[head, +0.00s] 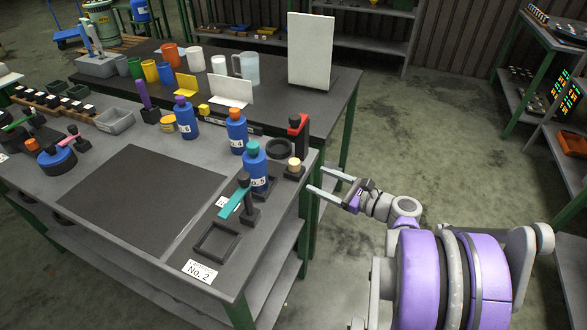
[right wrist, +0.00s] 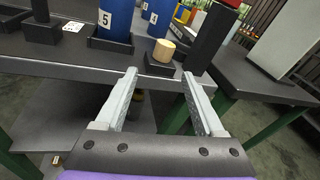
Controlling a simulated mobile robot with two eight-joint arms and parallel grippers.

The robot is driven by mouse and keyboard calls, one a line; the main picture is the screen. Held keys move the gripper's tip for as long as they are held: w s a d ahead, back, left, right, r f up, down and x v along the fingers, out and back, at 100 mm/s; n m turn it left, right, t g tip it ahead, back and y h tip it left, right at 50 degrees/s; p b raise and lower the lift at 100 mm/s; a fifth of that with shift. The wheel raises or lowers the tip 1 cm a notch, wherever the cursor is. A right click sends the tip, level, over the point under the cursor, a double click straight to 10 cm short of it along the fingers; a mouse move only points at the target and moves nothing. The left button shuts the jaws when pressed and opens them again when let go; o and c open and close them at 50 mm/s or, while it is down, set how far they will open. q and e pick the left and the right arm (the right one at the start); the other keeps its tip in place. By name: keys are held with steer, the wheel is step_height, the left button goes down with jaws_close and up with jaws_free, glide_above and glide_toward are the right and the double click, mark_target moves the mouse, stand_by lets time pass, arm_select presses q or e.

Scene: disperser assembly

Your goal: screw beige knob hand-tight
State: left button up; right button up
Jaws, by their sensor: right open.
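The beige knob (head: 294,163) sits upright in a small dark holder (head: 293,173) near the right edge of the grey table. It also shows in the right wrist view (right wrist: 165,48), beyond and between my fingertips. My right gripper (head: 317,180) is open and empty, just off the table's right edge, pointing at the knob from a short distance; nothing touches its fingers. A blue bottle marked 5 (head: 256,172) with a teal cap stands in a dark holder just left of the knob. My left gripper is not in view.
A black post with a red top (head: 298,135) stands behind the knob, by a dark ring (head: 279,148). Bottles with orange (head: 237,137) and purple (head: 185,117) caps stand farther back. A stand with a teal bar (head: 235,203) is in front. The dark mat (head: 140,200) is clear.

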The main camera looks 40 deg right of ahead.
mark_target(300, 166)
steer(key=w, duration=0.3)
steer(key=w+a+m, duration=0.1)
steer(key=w, duration=0.2)
steer(key=w+a+r+m+t+b, duration=0.1)
steer(key=w, duration=0.2)
steer(key=shift+w+y, duration=0.2)
steer(key=shift+y, duration=0.2)
jaws_close()
